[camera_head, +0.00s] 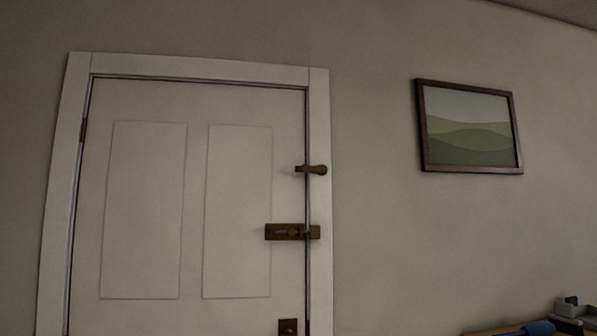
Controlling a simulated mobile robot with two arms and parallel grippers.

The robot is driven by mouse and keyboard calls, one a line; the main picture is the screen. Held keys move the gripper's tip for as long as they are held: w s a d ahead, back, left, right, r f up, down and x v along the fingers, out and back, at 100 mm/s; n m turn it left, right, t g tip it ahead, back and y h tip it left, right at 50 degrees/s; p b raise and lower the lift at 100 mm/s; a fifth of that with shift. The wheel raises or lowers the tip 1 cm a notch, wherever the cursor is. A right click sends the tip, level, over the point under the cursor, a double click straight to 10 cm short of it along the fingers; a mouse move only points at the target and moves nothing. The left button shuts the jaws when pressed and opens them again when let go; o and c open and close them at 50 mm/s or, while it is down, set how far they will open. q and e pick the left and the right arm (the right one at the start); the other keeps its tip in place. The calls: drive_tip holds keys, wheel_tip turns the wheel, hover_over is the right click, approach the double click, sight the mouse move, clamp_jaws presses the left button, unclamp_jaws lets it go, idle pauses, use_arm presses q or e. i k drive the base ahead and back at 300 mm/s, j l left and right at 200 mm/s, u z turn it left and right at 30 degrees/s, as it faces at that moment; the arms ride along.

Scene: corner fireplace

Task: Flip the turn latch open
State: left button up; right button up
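A white panelled door (196,210) stands shut in its white frame (319,120) in the head view. A small brass turn latch (316,170) sits at the door's right edge, upper of the fittings. Its bar lies roughly level across the gap between door and frame. Below it a brass slide bolt (285,232) also spans the door edge and the frame. Neither of my grippers is in view, and nothing touches the latch.
A brass plate (288,326) shows on the door at the bottom edge. A framed landscape picture (470,128) hangs on the wall to the right. At the lower right corner are a blue object (538,329) and a small grey-and-dark item (568,308), partly cut off.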

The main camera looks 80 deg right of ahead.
sight(304, 168)
drive_tip(key=z, duration=2.85)
drive_tip(key=i+j, duration=0.2)
drive_tip(key=i, duration=0.25)
drive_tip(key=i+j+z, duration=0.15)
drive_tip(key=i, duration=0.25)
drive_tip(key=i+j, duration=0.25)
drive_tip(key=i, duration=0.2)
